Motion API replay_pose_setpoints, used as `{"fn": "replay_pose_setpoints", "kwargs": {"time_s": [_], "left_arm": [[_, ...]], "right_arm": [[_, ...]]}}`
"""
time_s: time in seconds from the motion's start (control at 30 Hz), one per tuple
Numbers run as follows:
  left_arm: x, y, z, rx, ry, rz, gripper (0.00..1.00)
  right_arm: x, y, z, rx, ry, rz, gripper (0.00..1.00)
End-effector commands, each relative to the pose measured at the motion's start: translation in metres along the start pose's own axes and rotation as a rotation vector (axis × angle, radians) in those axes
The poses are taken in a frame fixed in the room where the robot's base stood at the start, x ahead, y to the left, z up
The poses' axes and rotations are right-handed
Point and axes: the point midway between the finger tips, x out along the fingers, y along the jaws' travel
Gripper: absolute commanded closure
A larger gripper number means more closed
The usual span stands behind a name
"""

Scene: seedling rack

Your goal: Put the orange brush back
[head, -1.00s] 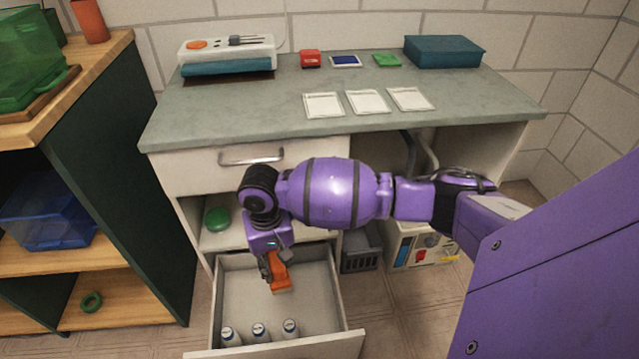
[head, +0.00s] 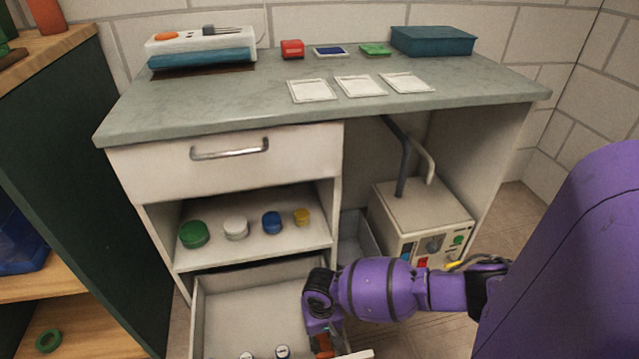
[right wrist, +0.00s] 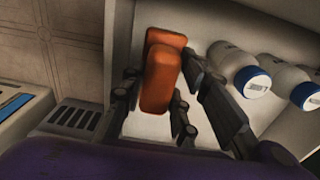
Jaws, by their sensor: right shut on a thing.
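The orange brush (right wrist: 160,78) is held between the fingers of my right gripper (right wrist: 160,100) in the right wrist view. In the head view, my right gripper (head: 322,335) points down at the right side of the open lower drawer (head: 235,302), and a bit of the brush (head: 324,346) shows under it. The brush is over or inside the drawer; whether it touches the drawer floor I cannot tell. White bottles with blue caps (right wrist: 245,72) lie to the right of the brush in the wrist view. My left gripper is not in view.
A shelf (head: 255,250) above the drawer holds several round lids. The upper drawer (head: 225,165) is shut. A grey bin (head: 357,235) and a control box (head: 425,222) stand right of the drawer. A dark green shelf unit (head: 110,190) stands at left.

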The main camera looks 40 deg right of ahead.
Motion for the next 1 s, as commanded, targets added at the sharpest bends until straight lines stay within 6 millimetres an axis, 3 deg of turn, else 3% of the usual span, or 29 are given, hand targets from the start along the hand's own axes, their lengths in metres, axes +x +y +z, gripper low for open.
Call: {"fn": "replay_pose_setpoints", "kwargs": {"time_s": [0.33,0.53,0.77,0.8,0.9,1.0], "left_arm": [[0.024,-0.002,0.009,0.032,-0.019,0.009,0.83],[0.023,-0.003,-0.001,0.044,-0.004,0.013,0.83],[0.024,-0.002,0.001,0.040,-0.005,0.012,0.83],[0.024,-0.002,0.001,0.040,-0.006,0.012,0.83],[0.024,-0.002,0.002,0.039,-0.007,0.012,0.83],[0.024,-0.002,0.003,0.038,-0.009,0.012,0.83]], "right_arm": [[0.049,-0.001,-0.001,-0.001,0.000,0.000,0.93],[0.048,-0.002,-0.001,-0.001,0.003,-0.002,0.93],[0.052,-0.002,-0.001,0.000,0.002,-0.002,0.93],[0.052,-0.002,-0.001,0.000,0.003,-0.001,0.67],[0.052,-0.002,-0.001,-0.001,0.003,-0.001,0.54],[0.052,-0.002,-0.001,-0.001,0.002,-0.001,0.53]]}}
